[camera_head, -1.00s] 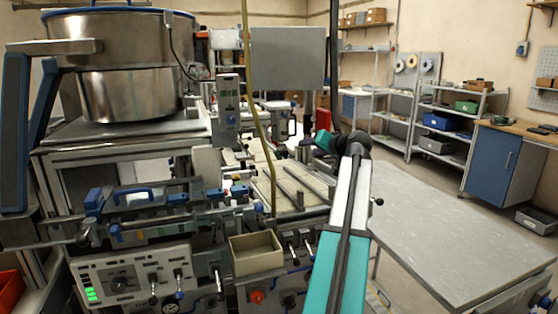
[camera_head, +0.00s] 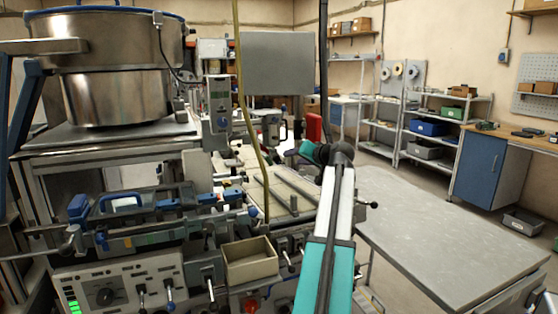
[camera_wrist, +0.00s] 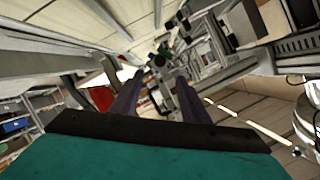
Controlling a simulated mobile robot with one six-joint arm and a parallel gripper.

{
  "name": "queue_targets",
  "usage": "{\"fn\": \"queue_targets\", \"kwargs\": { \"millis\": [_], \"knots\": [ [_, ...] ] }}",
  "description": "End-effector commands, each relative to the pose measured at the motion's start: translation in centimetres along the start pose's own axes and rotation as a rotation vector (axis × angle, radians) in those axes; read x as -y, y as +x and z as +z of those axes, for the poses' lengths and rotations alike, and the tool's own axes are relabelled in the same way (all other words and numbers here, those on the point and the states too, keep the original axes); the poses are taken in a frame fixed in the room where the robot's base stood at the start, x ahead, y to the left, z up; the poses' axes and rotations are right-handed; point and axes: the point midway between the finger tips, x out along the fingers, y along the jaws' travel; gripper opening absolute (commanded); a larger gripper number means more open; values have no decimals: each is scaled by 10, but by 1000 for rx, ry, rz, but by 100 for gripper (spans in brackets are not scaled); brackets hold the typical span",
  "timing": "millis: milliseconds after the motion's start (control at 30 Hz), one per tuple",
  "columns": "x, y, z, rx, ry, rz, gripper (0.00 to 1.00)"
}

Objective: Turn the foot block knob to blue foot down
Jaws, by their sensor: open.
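In the head view, a machine at the left has a grey control panel (camera_head: 120,290) with a round black knob (camera_head: 105,297) and several small levers. I cannot tell which part is the foot block knob, and no blue foot can be made out. My arm (camera_head: 335,225) stands right of the panel, reaching up and away from the machine front. My gripper (camera_wrist: 156,88) shows in the wrist view as two dark fingers, apart, with nothing held between them. It is well away from the panel.
An open beige bin (camera_head: 250,262) sits on the machine front. A large steel drum (camera_head: 115,70) stands above at the left. A grey table (camera_head: 450,235) with a bare top is at the right. Shelves (camera_head: 430,125) and a blue cabinet (camera_head: 480,165) stand behind, with floor between.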

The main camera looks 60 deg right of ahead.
Motion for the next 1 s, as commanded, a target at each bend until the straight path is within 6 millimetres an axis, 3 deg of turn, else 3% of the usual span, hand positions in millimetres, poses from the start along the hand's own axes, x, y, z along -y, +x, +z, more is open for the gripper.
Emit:
{"fn": "queue_targets", "kwargs": {
  "millis": [700,1000],
  "knots": [
    [1,100,-1,2,-1,-1,42],
    [1,123,0,0,-1,-1,42]
  ]
}}
